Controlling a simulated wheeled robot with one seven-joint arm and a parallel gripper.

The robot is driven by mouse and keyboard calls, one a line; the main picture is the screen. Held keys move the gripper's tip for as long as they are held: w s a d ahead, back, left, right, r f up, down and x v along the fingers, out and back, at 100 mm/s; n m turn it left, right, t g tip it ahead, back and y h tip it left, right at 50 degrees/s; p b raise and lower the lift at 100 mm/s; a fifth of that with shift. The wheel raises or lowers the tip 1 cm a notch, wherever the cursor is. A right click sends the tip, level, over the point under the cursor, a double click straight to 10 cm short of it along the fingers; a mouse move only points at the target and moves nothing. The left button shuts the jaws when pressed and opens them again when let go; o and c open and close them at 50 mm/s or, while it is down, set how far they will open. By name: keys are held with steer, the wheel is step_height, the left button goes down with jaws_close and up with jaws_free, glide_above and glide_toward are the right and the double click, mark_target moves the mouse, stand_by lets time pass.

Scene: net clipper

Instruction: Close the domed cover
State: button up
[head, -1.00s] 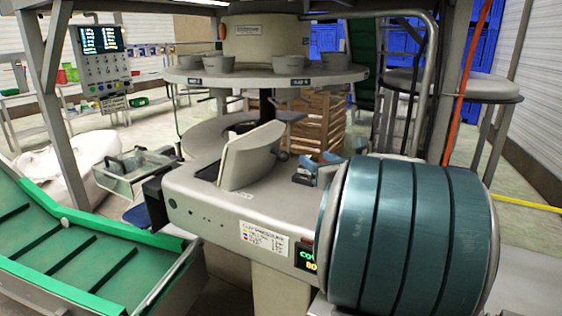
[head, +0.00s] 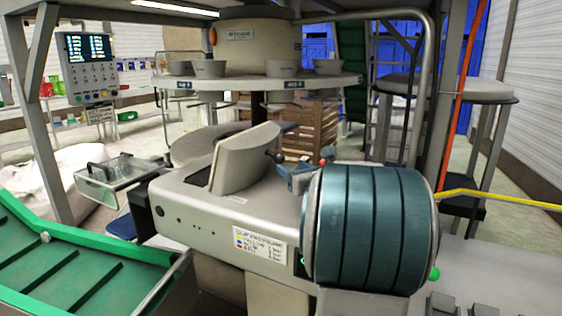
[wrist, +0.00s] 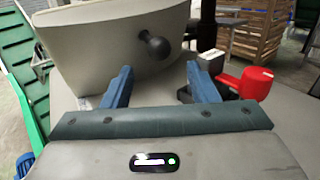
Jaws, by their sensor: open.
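The domed cover (head: 243,158) is a pale grey curved lid, tilted up and open on top of the grey machine housing. A dark ball knob (head: 275,156) sticks out from its right side. In the wrist view the cover (wrist: 95,45) fills the upper left, and its knob (wrist: 157,46) shows just beyond and between my fingertips. My gripper (wrist: 158,70) is open and empty, its two blue fingers pointing toward the knob. In the head view my gripper (head: 298,178) is to the right of the knob, partly hidden by my ribbed arm link.
A red part (wrist: 245,83) stands on the housing close by my right finger. A clear-lidded box (head: 118,178) and a green conveyor (head: 70,260) are at left. A round table with bowls (head: 255,82) stands behind, with wooden crates (head: 312,125) below.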

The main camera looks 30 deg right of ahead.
mark_target(282, 160)
steer(key=w, duration=0.7)
steer(key=shift+w+d, duration=0.25)
jaws_close()
steer(key=shift+r+p, duration=0.1)
steer(key=shift+p, duration=0.2)
